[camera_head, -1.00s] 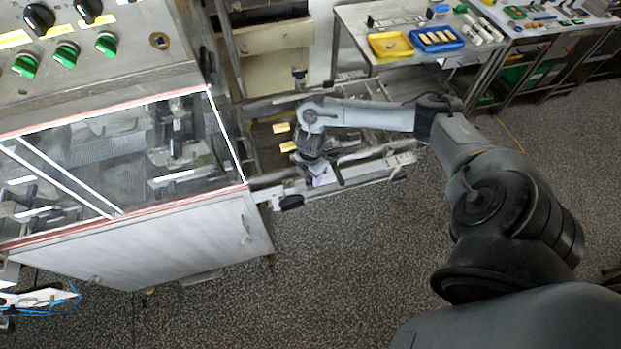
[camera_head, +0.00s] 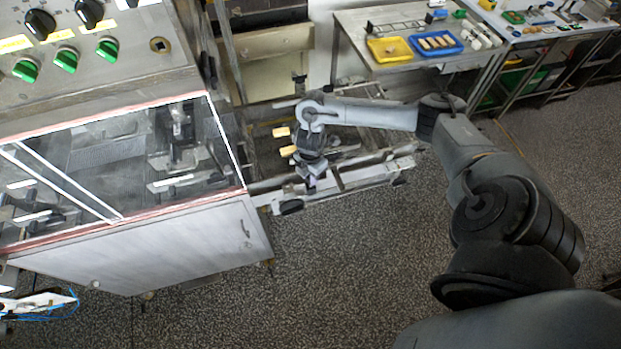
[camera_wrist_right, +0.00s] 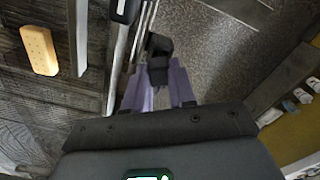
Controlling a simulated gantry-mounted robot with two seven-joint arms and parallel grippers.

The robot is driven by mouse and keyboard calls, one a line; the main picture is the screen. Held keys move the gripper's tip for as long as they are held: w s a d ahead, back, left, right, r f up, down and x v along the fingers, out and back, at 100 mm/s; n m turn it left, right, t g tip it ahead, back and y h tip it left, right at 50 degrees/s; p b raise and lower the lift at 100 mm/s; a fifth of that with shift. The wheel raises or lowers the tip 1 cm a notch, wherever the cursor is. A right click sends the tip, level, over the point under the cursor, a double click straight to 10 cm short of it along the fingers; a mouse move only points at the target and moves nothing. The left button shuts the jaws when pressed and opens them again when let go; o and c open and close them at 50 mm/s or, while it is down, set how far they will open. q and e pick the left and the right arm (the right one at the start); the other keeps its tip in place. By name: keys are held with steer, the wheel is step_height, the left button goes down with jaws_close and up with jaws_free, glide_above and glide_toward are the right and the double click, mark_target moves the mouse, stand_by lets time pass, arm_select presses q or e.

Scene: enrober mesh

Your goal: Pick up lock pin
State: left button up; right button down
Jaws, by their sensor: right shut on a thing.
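My right gripper (camera_head: 313,182) is at the near rail of the conveyor frame beside the enrober. In the right wrist view its two purple fingers (camera_wrist_right: 160,90) are shut on a small dark knob-like part, which I take to be the lock pin (camera_wrist_right: 159,50). The pin's head stands out beyond the fingertips, close to the metal rail. Whether its lower end is still in the rail is hidden. In the head view the pin is too small to make out.
The enrober (camera_head: 120,160) with its clear cover stands on the left. Yellowish bars lie on the conveyor mesh, one showing in the right wrist view (camera_wrist_right: 40,50). A side table holds a yellow tray (camera_head: 390,59) and a blue tray (camera_head: 459,43). The floor in front is clear.

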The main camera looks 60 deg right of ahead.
steer(key=shift+w+r, duration=0.1)
steer(key=shift+r, duration=0.7)
steer(key=s+d+r+p, duration=0.1)
steer(key=s+r+p, duration=0.4)
steer(key=s+r, duration=0.6)
steer(key=shift+s+d+r, duration=0.25)
steer(key=shift+s+r, duration=0.1)
steer(key=shift+r, duration=0.45)
